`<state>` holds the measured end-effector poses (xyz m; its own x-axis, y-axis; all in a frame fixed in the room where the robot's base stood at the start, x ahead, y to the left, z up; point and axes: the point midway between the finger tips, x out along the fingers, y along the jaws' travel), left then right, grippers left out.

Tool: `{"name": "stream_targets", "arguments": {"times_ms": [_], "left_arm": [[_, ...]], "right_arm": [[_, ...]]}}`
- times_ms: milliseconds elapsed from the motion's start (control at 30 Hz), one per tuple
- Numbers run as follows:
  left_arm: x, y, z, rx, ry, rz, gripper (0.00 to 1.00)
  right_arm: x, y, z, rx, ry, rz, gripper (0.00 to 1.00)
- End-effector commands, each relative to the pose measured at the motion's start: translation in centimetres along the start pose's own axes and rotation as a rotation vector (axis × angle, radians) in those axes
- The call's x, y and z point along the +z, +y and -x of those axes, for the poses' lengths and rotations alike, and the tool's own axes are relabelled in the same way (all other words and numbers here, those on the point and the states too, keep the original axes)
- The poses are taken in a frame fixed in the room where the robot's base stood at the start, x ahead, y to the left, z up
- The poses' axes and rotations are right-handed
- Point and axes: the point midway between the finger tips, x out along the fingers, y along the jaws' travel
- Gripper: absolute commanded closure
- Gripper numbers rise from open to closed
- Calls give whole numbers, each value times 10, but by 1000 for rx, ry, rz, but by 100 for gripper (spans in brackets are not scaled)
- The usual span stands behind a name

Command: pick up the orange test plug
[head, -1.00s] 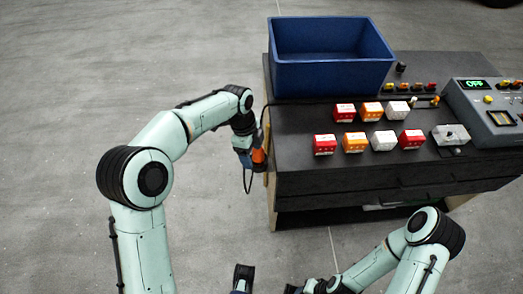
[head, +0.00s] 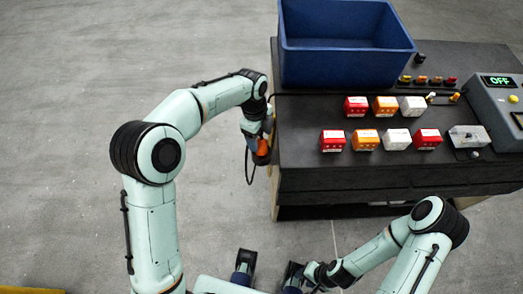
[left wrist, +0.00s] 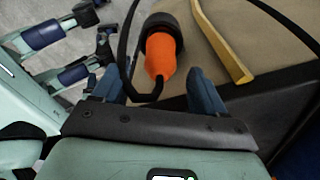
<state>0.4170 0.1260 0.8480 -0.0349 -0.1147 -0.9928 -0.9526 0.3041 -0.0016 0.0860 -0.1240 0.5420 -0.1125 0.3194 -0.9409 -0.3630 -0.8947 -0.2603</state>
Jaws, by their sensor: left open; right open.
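The orange test plug (left wrist: 160,57) hangs beside the left side of the workbench, with a dark collar and a black cable. In the head view the plug (head: 262,148) shows at the bench's left edge, partly covered by my left gripper. My left gripper (left wrist: 158,82) is open, with its blue fingers on either side of the plug's orange tip in the wrist view. I cannot tell whether they touch it. My right gripper (head: 268,268) is open and empty at the bottom of the head view, well away from the plug.
The black workbench (head: 300,178) carries a blue bin (head: 345,65), several red, orange and white blocks (head: 366,139), and a grey console (head: 490,95) reading OFF. A yellow strip (left wrist: 222,42) lies right of the plug in the wrist view.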

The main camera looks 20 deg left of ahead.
Motion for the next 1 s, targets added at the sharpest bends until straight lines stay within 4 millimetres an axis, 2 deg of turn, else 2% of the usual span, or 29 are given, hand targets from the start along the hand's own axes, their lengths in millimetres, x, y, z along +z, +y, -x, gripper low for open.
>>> {"name": "stream_targets", "arguments": {"times_ms": [100, 233, 533, 567, 700, 767, 1000], "left_arm": [[-1, 1, -21, 5, 1, 0, 29], [-1, 1, -38, 3, 1, 0, 29], [-1, 0, -44, 1, 1, 0, 29], [-1, 0, -44, 1, 1, 0, 32], [-1, 0, -44, 1, 1, 0, 77], [-1, 0, -44, 1, 0, 0, 97], [-1, 0, -43, -1, 0, 0, 98]], "right_arm": [[0, 1, -3, 0, -1, 0, 57], [0, 1, -4, 0, -1, 0, 57], [0, 2, -4, 0, -1, 0, 57], [0, 2, -4, 0, -1, 0, 57], [0, 2, -4, 0, -1, 0, 57], [0, 2, -4, 0, -1, 0, 57], [0, 2, -4, 0, -1, 0, 57]]}}
